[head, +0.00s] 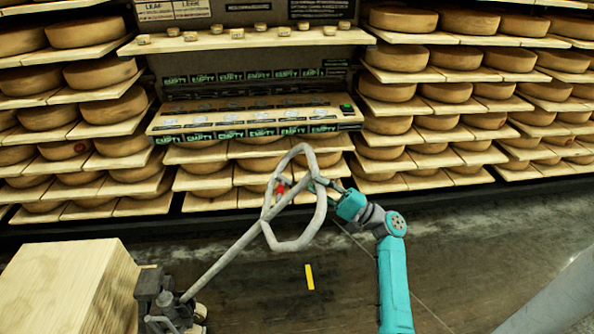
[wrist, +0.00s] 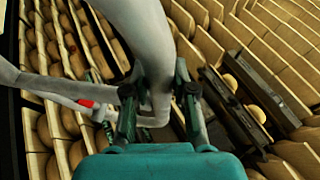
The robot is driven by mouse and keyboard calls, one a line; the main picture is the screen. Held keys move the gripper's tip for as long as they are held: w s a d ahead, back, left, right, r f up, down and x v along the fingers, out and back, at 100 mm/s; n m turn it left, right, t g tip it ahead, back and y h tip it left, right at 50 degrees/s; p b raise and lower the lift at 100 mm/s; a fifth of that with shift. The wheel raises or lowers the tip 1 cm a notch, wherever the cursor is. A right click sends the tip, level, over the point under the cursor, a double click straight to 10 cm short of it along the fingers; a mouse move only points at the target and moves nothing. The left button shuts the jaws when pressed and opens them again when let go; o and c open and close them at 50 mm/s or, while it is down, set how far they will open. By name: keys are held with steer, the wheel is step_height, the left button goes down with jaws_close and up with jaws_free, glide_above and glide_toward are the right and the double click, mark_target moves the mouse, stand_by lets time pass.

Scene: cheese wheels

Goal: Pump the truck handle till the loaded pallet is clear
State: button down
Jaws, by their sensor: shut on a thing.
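The truck handle (head: 232,258) is a grey bar that leans up to the right from the truck (head: 172,306) at the lower left. It ends in a grey loop with a small red lever (head: 280,190) inside. My gripper (head: 322,186) is shut on the right side of the loop. In the wrist view the handle loop (wrist: 152,60) passes between the two dark fingers of my gripper (wrist: 158,98). A pale wooden block-like load (head: 75,285) stands beside the truck at the lower left. The pallet and the truck's forks are out of view.
Shelves of cheese wheels (head: 398,58) line the back wall. A sloped panel (head: 255,118) with green "EMPTY" labels stands in the middle. A yellow strip (head: 309,277) lies on the dark floor, which is clear to the right. A grey surface (head: 555,300) shows at the lower right.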

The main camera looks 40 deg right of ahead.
steer(key=shift+t, duration=0.4)
steer(key=shift+s+d+f, duration=0.6)
steer(key=shift+d+f, duration=0.25)
steer(key=shift+f, duration=0.05)
steer(key=shift+s+d+f, duration=0.6)
steer(key=shift+d+f, duration=0.25)
steer(key=c, duration=0.9)
jaws_free()
steer(key=shift+s+f+m, duration=0.1)
steer(key=shift+m, duration=0.2)
steer(key=v, duration=0.7)
steer(key=shift+s, duration=0.1)
